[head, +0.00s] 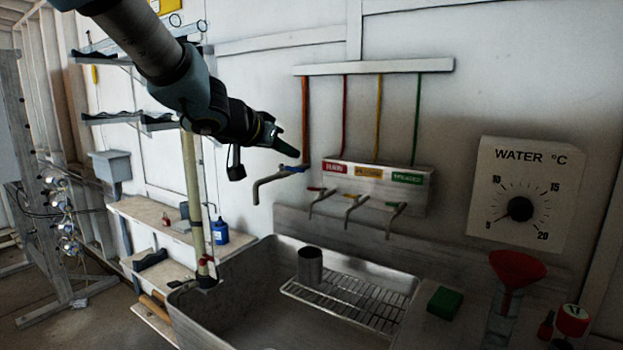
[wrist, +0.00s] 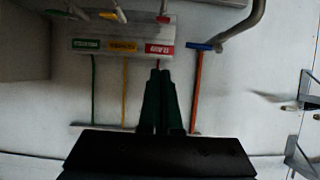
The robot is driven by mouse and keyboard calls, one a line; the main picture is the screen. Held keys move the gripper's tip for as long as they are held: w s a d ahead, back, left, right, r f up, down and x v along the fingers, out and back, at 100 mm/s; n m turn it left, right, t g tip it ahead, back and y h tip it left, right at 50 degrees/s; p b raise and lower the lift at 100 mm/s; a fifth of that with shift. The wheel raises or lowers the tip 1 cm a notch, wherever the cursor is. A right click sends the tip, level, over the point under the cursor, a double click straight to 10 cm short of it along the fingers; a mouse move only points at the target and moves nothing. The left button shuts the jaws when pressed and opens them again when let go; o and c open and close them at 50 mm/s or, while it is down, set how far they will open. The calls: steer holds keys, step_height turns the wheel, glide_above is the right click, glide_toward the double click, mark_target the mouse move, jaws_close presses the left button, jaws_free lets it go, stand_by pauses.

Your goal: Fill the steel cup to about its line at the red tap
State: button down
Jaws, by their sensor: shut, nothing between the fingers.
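The steel cup (head: 310,267) is a plain grey cylinder standing upright on the wire rack (head: 350,300) in the sink. In the picture it is below the spout of the red tap (head: 322,199); I cannot tell if it is directly under it. Its line and contents cannot be seen. No water stream shows. The red tap's handle also shows at the top of the wrist view (wrist: 163,18), which is upside down. My gripper (head: 295,152) is shut and empty, in the air above the taps, left of the red label. Its closed fingers (wrist: 158,72) point towards that label.
A blue-levered tap (head: 279,176) is left of the red one; orange (head: 355,205) and green (head: 396,215) taps are right. The sink (head: 245,325) is otherwise clear. A red funnel (head: 517,268), a green sponge (head: 445,302) and a water dial (head: 521,208) are at right.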

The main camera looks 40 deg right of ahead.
glide_above(314, 189)
steer(key=f, duration=0.4)
steer(key=shift+w+a+f+b, duration=0.1)
steer(key=shift+w+a+b, duration=0.3)
steer(key=shift+d+f+b, duration=0.25)
steer(key=shift+f+b, duration=0.3)
steer(key=shift+f, duration=0.7)
steer(key=shift+a+f, duration=0.25)
steer(key=shift+f, duration=0.6)
steer(key=shift+b, duration=0.35)
steer(key=f+b, duration=0.1)
steer(key=b, duration=0.2)
steer(key=shift+a+f+h+b, duration=0.15)
steer(key=shift+h+b, duration=0.15)
steer(key=f+h+b, duration=0.1)
steer(key=b, duration=0.5)
steer(key=f+h+b, duration=0.1)
steer(key=h+b, duration=0.1)
steer(key=b, duration=0.5)
steer(key=shift+s+a+t, duration=0.1)
steer(key=shift+a+t, duration=0.25)
steer(key=shift+t, duration=0.05)
steer(key=shift+r, duration=0.35)
